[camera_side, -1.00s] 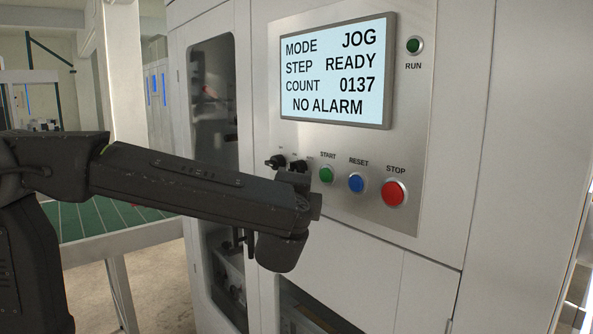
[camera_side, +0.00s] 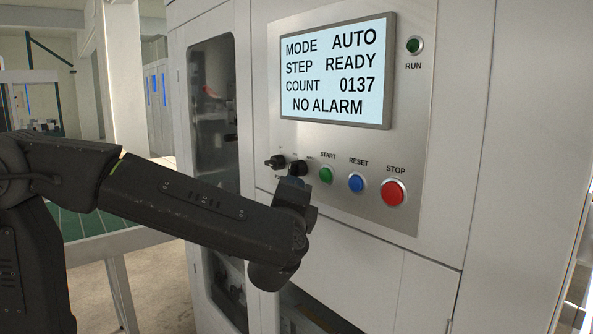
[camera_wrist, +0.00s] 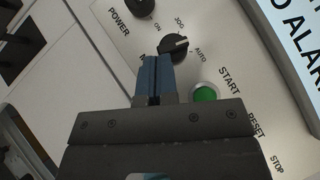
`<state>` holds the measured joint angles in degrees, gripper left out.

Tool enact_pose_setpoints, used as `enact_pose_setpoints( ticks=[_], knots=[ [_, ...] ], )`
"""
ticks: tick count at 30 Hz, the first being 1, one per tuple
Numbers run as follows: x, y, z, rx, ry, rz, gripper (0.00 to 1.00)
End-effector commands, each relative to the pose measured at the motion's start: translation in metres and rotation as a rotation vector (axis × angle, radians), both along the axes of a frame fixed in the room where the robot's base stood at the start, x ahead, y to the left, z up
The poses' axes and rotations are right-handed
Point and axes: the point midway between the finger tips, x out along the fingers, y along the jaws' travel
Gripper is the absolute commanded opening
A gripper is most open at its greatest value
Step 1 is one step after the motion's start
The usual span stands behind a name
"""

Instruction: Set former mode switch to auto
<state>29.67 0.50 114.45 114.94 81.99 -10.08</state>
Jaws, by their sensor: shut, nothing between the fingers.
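The mode switch (camera_side: 298,168) is a black rotary knob on the metal panel. It also shows in the wrist view (camera_wrist: 174,46) between the JOG and AUTO labels, its pale pointer mark on the right side. The former's display (camera_side: 337,75) reads MODE AUTO, STEP READY, COUNT 0137, NO ALARM. My gripper (camera_wrist: 155,62) is shut and empty, its blue fingertips just below the mode knob in the wrist view. I cannot tell whether they touch the knob. In the side view, my wrist hides most of the fingers.
The black power knob (camera_side: 275,161) is left of the mode switch. The green START (camera_side: 326,175), blue RESET (camera_side: 356,182) and red STOP (camera_side: 393,192) buttons are to the right; START is close to my fingers. A green RUN lamp (camera_side: 414,45) is beside the display.

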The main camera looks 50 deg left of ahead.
Motion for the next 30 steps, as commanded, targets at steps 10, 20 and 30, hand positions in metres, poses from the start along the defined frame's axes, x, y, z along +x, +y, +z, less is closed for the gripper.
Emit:
enact_pose_setpoints(
  ticks=[10,20,30],
  knots=[
    [0.0001,0.0024,-0.0015,0.076,0.000,0.001,0.00],
    [0.0001,0.0041,-0.0021,0.119,-0.001,0.002,0.00],
    [0.0001,0.0054,-0.0026,0.117,-0.001,0.002,0.00]
  ],
)
